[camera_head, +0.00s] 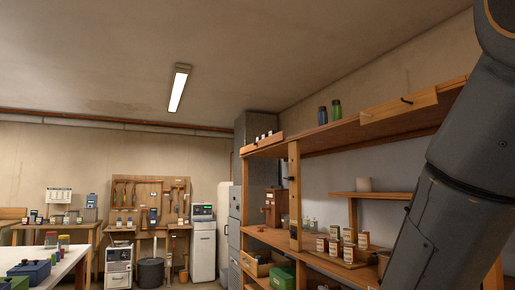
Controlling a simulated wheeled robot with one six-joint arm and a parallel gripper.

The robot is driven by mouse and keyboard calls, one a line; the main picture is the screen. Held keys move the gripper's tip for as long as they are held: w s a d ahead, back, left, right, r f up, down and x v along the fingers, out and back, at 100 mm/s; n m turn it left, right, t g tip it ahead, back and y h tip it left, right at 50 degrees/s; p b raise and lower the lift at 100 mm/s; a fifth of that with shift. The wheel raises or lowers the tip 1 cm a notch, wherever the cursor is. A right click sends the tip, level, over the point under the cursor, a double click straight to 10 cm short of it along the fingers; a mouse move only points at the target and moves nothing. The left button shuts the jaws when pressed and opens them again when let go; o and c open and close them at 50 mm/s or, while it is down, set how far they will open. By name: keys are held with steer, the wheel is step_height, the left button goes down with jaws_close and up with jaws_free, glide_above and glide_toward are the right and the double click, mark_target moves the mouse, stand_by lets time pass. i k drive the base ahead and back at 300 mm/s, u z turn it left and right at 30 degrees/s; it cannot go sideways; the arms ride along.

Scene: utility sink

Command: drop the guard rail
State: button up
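A wooden board with a small dark knob (398,106) stands along the front edge of the upper shelf at the upper right. It looks like the guard rail, though I cannot be sure. My arm crosses the right side of the view in front of the shelving. My gripper is out of view, so its state and its distance from the rail are hidden.
The wooden shelving (294,195) fills the right side, with a blue jar (322,116) and a green jar (336,110) on top. Several small boxes stand on a lower shelf. A white table (60,266) stands at the lower left. A tool board (150,201) hangs at the back.

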mark_target(279, 136)
steer(key=u, duration=0.25)
steer(key=i, duration=0.6)
steer(key=u, duration=0.7)
steer(key=i, duration=1.75)
steer(key=u, duration=0.45)
steer(key=i, duration=1.8)
steer(key=z, duration=0.6)
steer(key=i, duration=1.6)
steer(key=z, duration=0.9)
